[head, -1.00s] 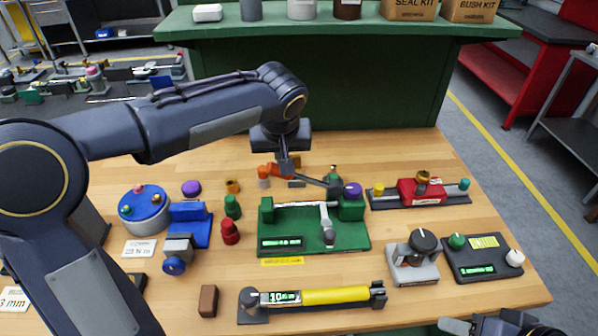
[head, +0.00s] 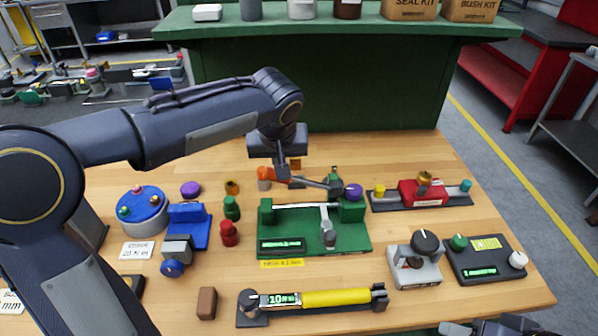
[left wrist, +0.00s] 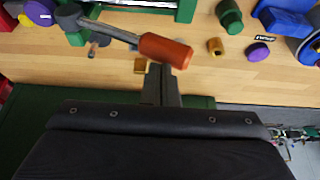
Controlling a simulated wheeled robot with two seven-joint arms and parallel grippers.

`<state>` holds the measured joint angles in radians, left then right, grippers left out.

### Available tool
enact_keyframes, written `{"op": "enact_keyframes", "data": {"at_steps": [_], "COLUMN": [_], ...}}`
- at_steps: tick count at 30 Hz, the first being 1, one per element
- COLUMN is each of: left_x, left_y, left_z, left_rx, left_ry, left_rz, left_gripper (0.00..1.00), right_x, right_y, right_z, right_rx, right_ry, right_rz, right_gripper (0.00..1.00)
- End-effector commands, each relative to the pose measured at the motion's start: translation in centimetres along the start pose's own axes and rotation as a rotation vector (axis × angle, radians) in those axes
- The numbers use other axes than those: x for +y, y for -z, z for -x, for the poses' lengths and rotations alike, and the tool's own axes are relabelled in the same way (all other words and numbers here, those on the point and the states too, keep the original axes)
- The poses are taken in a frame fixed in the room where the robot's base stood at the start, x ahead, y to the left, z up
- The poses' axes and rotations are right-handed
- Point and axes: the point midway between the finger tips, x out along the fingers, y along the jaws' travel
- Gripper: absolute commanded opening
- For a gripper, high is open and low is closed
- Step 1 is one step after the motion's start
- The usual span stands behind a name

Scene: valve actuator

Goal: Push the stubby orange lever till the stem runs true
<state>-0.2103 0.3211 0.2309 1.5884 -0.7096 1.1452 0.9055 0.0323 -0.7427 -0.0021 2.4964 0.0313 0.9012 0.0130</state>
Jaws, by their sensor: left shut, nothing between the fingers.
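The stubby orange lever (head: 267,173) lies behind the green fixture (head: 354,238); its grey rod runs right to a dark pivot near the purple knob (head: 353,192). In the left wrist view the orange grip (left wrist: 166,50) shows large, with the rod going up and left. My left gripper (left wrist: 160,72) is shut and empty, with its fingertips close by the grip; I cannot tell if they touch. A bright stem (head: 298,206) spans the fixture's top. The small green display (head: 282,245) is too blurred to read. My right gripper (head: 490,326) shows only in part at the bottom edge.
Green and red caps (head: 230,232) and a blue vise (head: 189,228) stand left of the fixture. A red slide unit (head: 422,191) is to the right. A yellow-sleeved tool (head: 335,298) lies in front. Bare wood (head: 395,160) is clear at the back right.

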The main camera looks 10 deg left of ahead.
Motion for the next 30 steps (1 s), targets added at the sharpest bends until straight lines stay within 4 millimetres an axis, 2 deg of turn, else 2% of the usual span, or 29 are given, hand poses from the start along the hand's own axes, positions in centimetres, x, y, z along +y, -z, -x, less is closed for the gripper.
{"op": "enact_keyframes", "data": {"at_steps": [9,30], "left_x": [-0.4,-0.6], "left_y": [-0.4,-0.6], "left_z": [-0.9,-1.4], "left_rx": [0.0,0.0], "left_ry": [-0.001,0.0], "left_rz": [0.001,0.001], "left_gripper": [0.0,0.0], "right_x": [0.4,0.5], "right_y": [-0.4,-0.6], "right_z": [-0.8,-1.2], "right_rx": [0.0,0.0], "right_ry": [0.0,0.0], "right_rz": [0.0,0.0], "right_gripper": [0.46,0.46]}}
